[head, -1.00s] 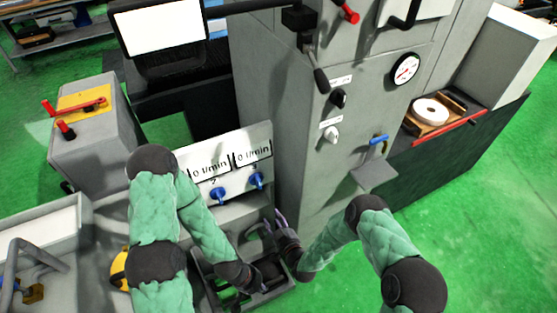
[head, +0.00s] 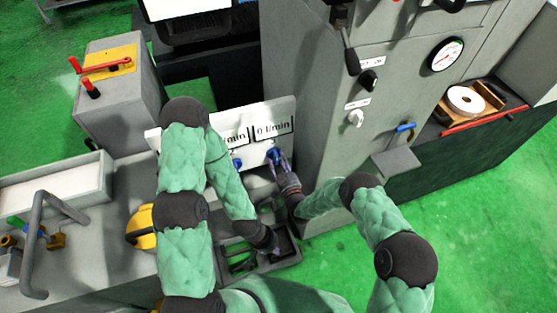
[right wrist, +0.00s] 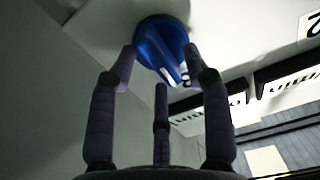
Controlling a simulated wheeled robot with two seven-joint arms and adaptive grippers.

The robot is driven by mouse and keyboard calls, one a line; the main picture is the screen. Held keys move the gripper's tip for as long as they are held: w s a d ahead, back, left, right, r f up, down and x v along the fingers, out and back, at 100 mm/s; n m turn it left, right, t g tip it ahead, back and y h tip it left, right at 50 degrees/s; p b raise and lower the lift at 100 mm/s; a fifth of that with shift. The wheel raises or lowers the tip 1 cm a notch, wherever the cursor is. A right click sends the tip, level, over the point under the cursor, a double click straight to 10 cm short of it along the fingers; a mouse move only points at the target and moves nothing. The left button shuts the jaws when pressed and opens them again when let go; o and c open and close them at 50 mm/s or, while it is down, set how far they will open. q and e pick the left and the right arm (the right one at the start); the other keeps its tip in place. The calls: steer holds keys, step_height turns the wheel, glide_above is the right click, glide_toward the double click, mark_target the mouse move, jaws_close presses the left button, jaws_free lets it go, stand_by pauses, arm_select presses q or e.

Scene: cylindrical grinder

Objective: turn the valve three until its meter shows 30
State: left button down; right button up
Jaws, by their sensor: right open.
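Valve three is the blue knob (head: 275,157) at the right end of the white meter panel (head: 288,112). The meter (head: 272,130) above it reads 0 l/min. My right gripper (head: 281,167) is at this knob. In the right wrist view, the blue knob (right wrist: 158,42) is just beyond the fingertips of my open right gripper (right wrist: 160,70), with fingers spread on both sides of it; contact is unclear. Another blue valve (head: 237,163) is to the left, partly hidden by my left arm. My left gripper (head: 273,246) is low over a dark tray; its fingers are unclear.
The grey machine cabinet (head: 305,100) stands close to the right of the valve panel. The dark tray (head: 285,262) lies below the panel. A yellow object (head: 141,228) and a bent grey pipe (head: 35,240) are at left. Green floor is open at right.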

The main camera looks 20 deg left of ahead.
steer(key=shift+w+a, duration=0.3)
steer(key=shift+w, duration=0.2)
jaws_close()
